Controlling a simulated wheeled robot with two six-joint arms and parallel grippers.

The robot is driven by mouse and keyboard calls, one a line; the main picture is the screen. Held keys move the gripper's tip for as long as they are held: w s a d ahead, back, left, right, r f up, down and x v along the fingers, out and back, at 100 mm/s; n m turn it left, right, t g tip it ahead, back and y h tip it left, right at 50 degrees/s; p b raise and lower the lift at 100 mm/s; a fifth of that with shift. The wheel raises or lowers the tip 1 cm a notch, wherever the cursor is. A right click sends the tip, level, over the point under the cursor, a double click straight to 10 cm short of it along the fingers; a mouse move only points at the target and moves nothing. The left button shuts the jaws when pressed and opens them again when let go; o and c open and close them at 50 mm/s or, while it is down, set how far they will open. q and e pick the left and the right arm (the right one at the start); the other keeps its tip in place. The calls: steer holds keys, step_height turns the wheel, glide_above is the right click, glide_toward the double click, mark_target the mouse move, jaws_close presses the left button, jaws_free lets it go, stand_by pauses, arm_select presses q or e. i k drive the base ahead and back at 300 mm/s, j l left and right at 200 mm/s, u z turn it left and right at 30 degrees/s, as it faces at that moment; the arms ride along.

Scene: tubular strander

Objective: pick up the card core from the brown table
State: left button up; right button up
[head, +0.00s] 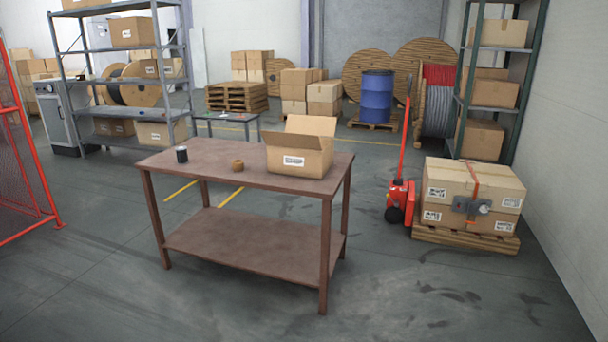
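The brown table (217,175) stands in the middle of the head view, with a lower shelf under its top. A small brown ring-shaped thing (238,165), which looks like the card core, sits on the table top near its middle. It is left of the open cardboard box (300,158) and right of a small dark cup or can (182,155). Nothing covers it. Neither of my grippers shows in the head view.
A red pallet jack (400,195) and a pallet with strapped boxes (470,195) stand right of the table. A red mesh fence (25,150) is at the left. Shelving (120,100) stands behind left. The floor in front of the table is clear.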

mark_target(237, 165)
steer(key=i, duration=1.7)
